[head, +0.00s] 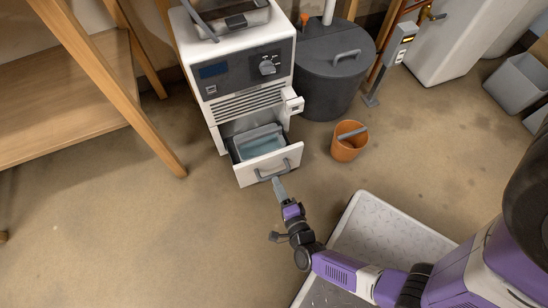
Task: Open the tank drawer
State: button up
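The tank drawer (252,178) is at the bottom of a white machine (222,118). It is pulled out well past the machine's front, and its inside shows from above. A grey tank with a bluish inside (260,146) sits in the drawer.
An orange bucket (349,145) stands right of the drawer. A dark round tank (335,75) is behind it. A wooden shelf (60,110) stands at the left. A grey tray (385,240) lies on the floor at the lower right. The floor left of my arm is clear.

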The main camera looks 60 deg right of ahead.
jog(key=v, duration=0.2)
jog(key=shift+s+a, duration=0.15)
jog(key=shift+s, duration=0.1)
dwell(0.5)
jog(key=w+a+r+n+t+y, duration=0.1)
jog(key=a+r+n+y, duration=0.15)
jog(key=r+n, duration=0.4)
jog(key=w+a+r+n+t+y, duration=0.2)
jog(key=a+r+n, duration=0.2)
jog(key=r+n, duration=0.25)
jog(key=s+r+n+y, duration=0.1)
jog(key=s+r+n, duration=0.35)
jog(key=r, duration=0.35)
jog(key=s+a+r+n+g+y, duration=0.1)
jog(key=s+r+n+y, duration=0.15)
jog(key=s+r, duration=0.35)
jog(key=s+r+n+y, duration=0.1)
jog(key=s+r+n, duration=0.35)
jog(key=r, duration=0.45)
notch_tip(320, 180, up, 34)
jog(key=p, duration=3.4)
jog(key=shift+w+f, duration=0.2)
jog(key=shift+f, duration=0.05)
